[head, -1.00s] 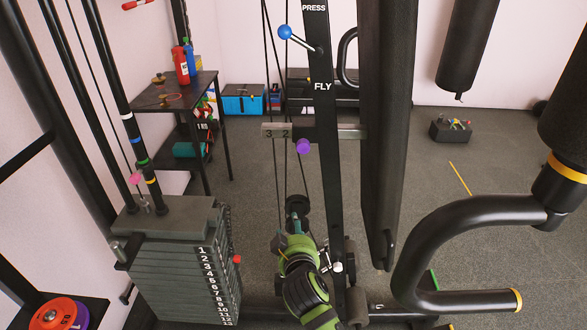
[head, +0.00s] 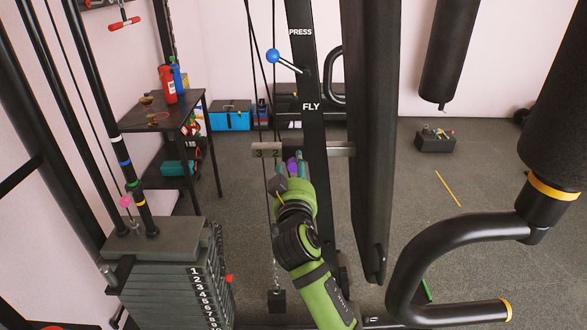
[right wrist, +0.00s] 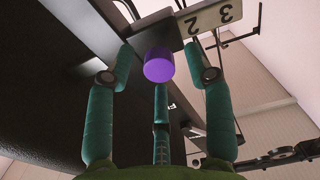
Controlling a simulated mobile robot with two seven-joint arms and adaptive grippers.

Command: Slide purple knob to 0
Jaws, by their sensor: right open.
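The purple knob (head: 292,166) is on the slider bar of the black upright post, partly hidden by my right gripper in the head view. In the right wrist view the purple knob (right wrist: 159,66) sits between the teal fingers, near their tips. My right gripper (head: 290,182) is open around the knob, with gaps visible between fingers and knob. It also shows in the right wrist view (right wrist: 165,72). The numbered scale plate (head: 266,151) shows 3 and 2 to the left of the post; its other numbers are not visible. My left gripper is not in view.
The black post (head: 312,130) bears a blue ball lever (head: 273,56) above the knob. A weight stack (head: 165,255) stands at lower left. A black padded handle (head: 440,240) curves at right. A shelf table (head: 165,115) stands behind. Cables hang beside the post.

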